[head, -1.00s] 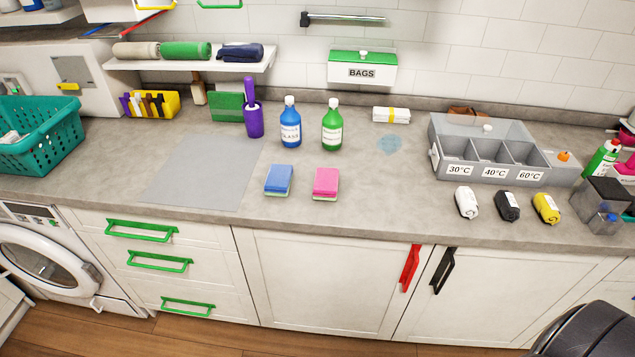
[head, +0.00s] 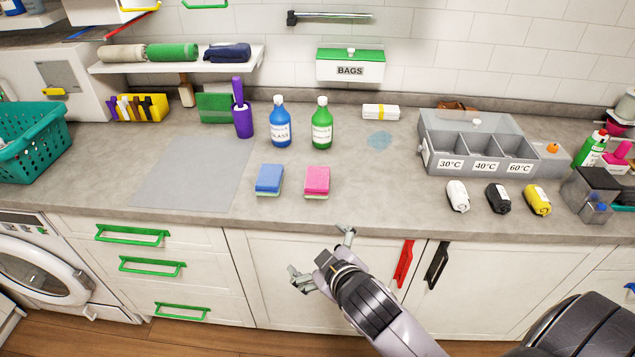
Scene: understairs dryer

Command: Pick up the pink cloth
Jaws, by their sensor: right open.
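The pink cloth (head: 317,180) shows as a small pink block with a pale green lower edge, like a sponge. It lies flat on the grey worktop near the front edge, just right of a similar blue block (head: 269,179). My right gripper (head: 321,258) comes in from the lower right, with its fingers spread apart and empty. In the picture it is below the pink block, in front of the cabinet doors, and apart from the block. My left gripper is not in view.
The worktop's front edge (head: 335,231) lies between gripper and block in the picture. Blue (head: 280,127) and green (head: 322,128) bottles stand behind the blocks. A grey sorting box (head: 428,158) and rolled cloths (head: 498,199) are to the right. Clear worktop lies right of the pink block.

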